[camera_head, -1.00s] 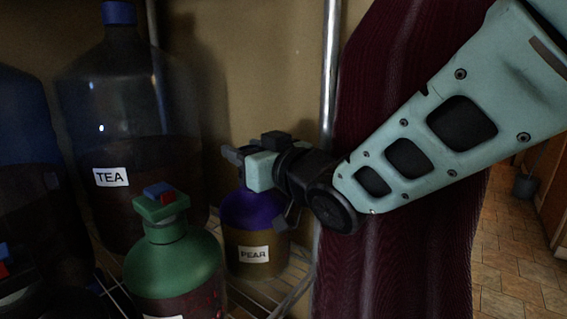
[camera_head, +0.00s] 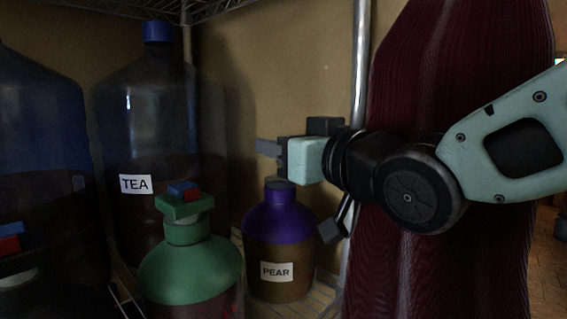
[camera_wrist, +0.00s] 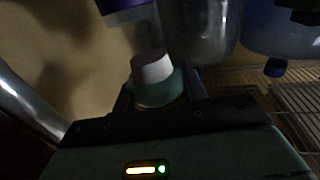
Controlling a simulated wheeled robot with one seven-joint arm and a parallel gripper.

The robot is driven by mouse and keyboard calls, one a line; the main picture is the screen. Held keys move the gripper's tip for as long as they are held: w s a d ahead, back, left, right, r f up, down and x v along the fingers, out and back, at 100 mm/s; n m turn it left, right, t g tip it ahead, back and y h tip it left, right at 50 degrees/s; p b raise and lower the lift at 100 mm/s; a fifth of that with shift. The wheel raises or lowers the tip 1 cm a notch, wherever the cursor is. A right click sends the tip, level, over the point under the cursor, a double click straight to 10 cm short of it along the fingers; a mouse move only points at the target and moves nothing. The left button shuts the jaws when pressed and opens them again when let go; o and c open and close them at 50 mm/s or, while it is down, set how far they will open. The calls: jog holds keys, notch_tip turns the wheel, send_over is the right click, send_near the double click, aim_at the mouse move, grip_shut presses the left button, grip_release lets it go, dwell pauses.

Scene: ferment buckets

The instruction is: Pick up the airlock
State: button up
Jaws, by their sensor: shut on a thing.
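My gripper (camera_head: 270,148) is above the purple-shouldered PEAR bottle (camera_head: 278,222) in the head view. In the wrist view my gripper (camera_wrist: 154,92) is shut on a small piece with a white tapered end and a teal body, which I take as the airlock (camera_wrist: 152,68). In the head view the jaws mostly hide this piece. A small grey-teal part shows just under the jaws at the bottle's top; I cannot tell whether it belongs to the bottle or the held piece. A purple part with a pale end shows at the wrist view's top edge.
A green bottle (camera_head: 190,268) with a green, blue and red top (camera_head: 184,203) stands left of the PEAR bottle. The large TEA bottle (camera_head: 147,120) stands behind it. A metal post (camera_head: 360,70) and a dark red curtain (camera_head: 440,70) are at right.

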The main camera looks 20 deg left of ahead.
jog(key=s+d+b, duration=0.5)
jog(key=s+d, duration=0.2)
jog(key=s, duration=0.2)
jog(key=shift+s+d, duration=0.15)
jog(key=shift+d, duration=0.05)
jog(key=shift+a+f, duration=0.1)
jog(key=shift+w+a+f+b, duration=0.1)
jog(key=shift+w+a+b, duration=0.35)
jog(key=shift+w+a, duration=0.5)
jog(key=shift+w+a+f+b, duration=0.1)
jog(key=shift+w+a+b, duration=0.45)
jog(key=shift+w, duration=0.6)
jog(key=shift+w+a, duration=0.25)
jog(key=shift+w+a, duration=0.25)
jog(key=shift+w, duration=0.05)
jog(key=shift+w+a, duration=0.25)
jog(key=shift+w+a+f, duration=0.1)
jog(key=shift+w+a, duration=0.05)
jog(key=shift+w, duration=0.05)
jog(key=shift+w+a, duration=0.75)
jog(key=shift+w, duration=0.15)
